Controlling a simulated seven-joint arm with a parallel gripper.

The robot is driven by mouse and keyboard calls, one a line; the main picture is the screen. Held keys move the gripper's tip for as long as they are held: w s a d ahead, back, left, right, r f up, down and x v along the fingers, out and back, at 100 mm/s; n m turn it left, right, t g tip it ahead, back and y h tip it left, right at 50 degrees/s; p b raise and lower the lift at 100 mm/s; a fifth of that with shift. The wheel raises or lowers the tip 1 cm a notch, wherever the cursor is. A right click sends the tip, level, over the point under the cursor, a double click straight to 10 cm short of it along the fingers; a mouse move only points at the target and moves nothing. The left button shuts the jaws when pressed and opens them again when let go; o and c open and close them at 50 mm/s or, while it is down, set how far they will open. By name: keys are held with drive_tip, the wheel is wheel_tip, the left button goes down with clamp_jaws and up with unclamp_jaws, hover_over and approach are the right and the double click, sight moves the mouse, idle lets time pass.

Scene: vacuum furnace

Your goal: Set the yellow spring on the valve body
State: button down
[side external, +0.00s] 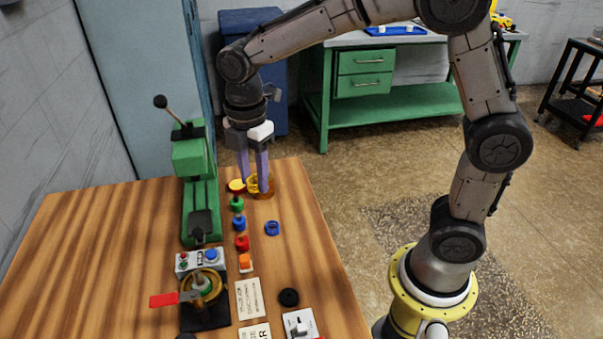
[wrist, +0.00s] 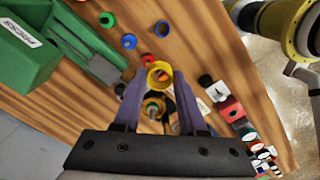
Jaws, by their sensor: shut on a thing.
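The yellow spring (side external: 252,185) shows as a yellow ring between my fingertips in the side view and in the wrist view (wrist: 154,68). My gripper (side external: 254,183) is shut on it and points down. The valve body (side external: 203,289) is a brass-coloured round part with a green centre and a red handle, on a dark base near the front of the table. In the wrist view the valve body (wrist: 153,101) lies beyond the spring between my fingers, partly hidden. The spring is apart from the valve body.
A green press (side external: 193,180) stands at the table's left. A row of small coloured parts includes a green one (side external: 237,204) and a red one (side external: 242,243). A blue ring (side external: 272,228), a black ring (side external: 289,297) and label cards (side external: 248,298) lie nearby. Bare wood is at left.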

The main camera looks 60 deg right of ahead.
drive_tip(key=w+a+f+n, duration=0.2)
drive_tip(key=w+a, duration=0.1)
drive_tip(key=a, duration=0.8)
drive_tip(key=n, duration=0.2)
hover_over(196, 272)
wheel_tip(196, 272, down, 2)
drive_tip(key=shift+d+f, duration=0.1)
drive_tip(key=shift+f, duration=1.25)
drive_tip(key=shift+f, duration=0.65)
drive_tip(key=shift+f, duration=0.35)
drive_tip(key=shift+f, duration=0.8)
drive_tip(key=shift+f, duration=0.3)
